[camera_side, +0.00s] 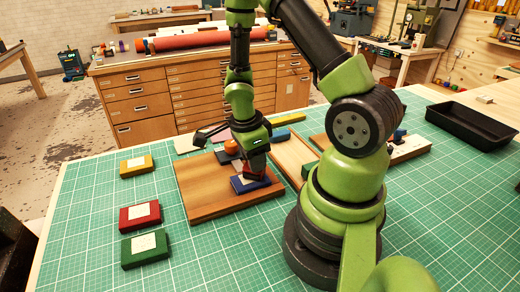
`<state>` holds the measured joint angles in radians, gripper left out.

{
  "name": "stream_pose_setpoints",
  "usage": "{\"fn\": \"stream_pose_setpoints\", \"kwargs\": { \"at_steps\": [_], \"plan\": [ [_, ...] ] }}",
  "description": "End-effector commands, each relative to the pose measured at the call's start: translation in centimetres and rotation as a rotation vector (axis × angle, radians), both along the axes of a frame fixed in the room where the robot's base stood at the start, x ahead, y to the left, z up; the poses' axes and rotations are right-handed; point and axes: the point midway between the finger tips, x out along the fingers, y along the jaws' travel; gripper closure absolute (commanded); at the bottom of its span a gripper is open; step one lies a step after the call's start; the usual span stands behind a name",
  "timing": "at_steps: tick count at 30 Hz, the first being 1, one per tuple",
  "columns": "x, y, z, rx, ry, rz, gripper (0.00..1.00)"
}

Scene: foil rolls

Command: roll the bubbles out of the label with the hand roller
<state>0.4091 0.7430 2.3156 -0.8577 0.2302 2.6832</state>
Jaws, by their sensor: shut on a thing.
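A blue block (265,184) lies on the wooden board (205,206), with a pale label (245,182) on its top. My gripper (253,162) points down just above this block and is shut on a dark red thing (257,173), which seems to be the hand roller. The roller is at the block's top; I cannot tell whether it touches the label. My gripper and the roller hide part of the label, and any bubbles are too small to see.
Yellow (136,167), red (140,214) and green (145,246) blocks with white labels lie left of the board. An orange round thing (231,147) is behind my gripper. A black tray (475,122) is at the far right. The green mat's front is clear.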

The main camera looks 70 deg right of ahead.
Motion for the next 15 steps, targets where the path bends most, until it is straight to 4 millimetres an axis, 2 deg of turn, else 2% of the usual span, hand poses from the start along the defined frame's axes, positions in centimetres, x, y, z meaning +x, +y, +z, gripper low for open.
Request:
{"fn": "stream_pose_setpoints", "kwargs": {
  "at_steps": [13,15],
  "plan": [
    [2.9,2.9,0.1,-0.005,-0.004,0.004,0.91],
    [2.7,2.8,0.1,-0.004,-0.003,-0.001,0.91]
  ]
}}
